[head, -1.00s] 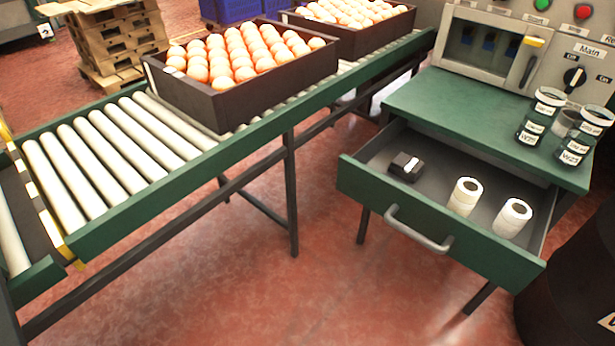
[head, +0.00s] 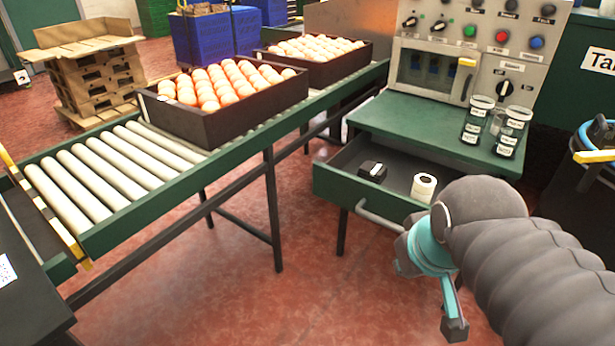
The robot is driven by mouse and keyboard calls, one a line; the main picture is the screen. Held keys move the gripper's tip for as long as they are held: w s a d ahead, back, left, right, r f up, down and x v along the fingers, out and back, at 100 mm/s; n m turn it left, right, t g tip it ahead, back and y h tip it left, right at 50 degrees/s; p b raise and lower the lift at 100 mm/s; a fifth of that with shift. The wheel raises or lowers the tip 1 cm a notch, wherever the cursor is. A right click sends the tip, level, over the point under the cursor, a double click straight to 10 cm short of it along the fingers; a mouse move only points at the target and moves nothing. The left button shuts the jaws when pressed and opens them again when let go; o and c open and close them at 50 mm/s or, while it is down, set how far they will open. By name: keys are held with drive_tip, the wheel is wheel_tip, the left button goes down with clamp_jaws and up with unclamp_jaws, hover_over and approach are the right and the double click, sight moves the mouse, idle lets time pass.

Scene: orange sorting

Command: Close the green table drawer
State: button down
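The green table (head: 425,125) stands right of the conveyor, and its green drawer (head: 335,187) is pulled out, open. A grey bar handle (head: 378,217) is on the drawer's front. Inside the drawer lie a small black object (head: 372,171) and a white roll (head: 423,187). My gripper (head: 430,290), grey and teal, is in front of the drawer's right part and overlaps the handle's right end in the picture. It hides the drawer's right front corner. I cannot tell whether it touches the drawer. One dark-tipped finger points down; the finger opening is unclear.
A roller conveyor (head: 110,175) on the left carries dark crates of oranges (head: 230,118). Several glass jars (head: 478,120) stand on the table's right side, beneath a control panel (head: 480,50). The red floor (head: 330,285) in front of the drawer is clear.

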drive_tip(key=w+a+r+n+g+h+b, duration=0.15)
drive_tip(key=w+a+n, duration=0.25)
drive_tip(key=w+n, duration=0.4)
drive_tip(key=w+a+r+n, duration=0.35)
drive_tip(key=w+n, duration=0.35)
drive_tip(key=n, duration=0.3)
drive_tip(key=w+a+r+n+h+b, duration=0.1)
drive_tip(key=w+a+n, duration=0.4)
drive_tip(key=w+n, duration=0.3)
drive_tip(key=b, duration=0.2)
hover_over(340, 186)
drive_tip(key=s+a, duration=0.2)
drive_tip(key=s, duration=0.1)
drive_tip(key=shift+n, duration=0.4)
drive_tip(key=f, duration=0.9)
drive_tip(key=shift+s+a, duration=0.15)
drive_tip(key=shift+a, duration=0.05)
drive_tip(key=shift+w+d+r, duration=0.1)
drive_tip(key=shift+w+d, duration=0.45)
drive_tip(key=shift+w, duration=0.2)
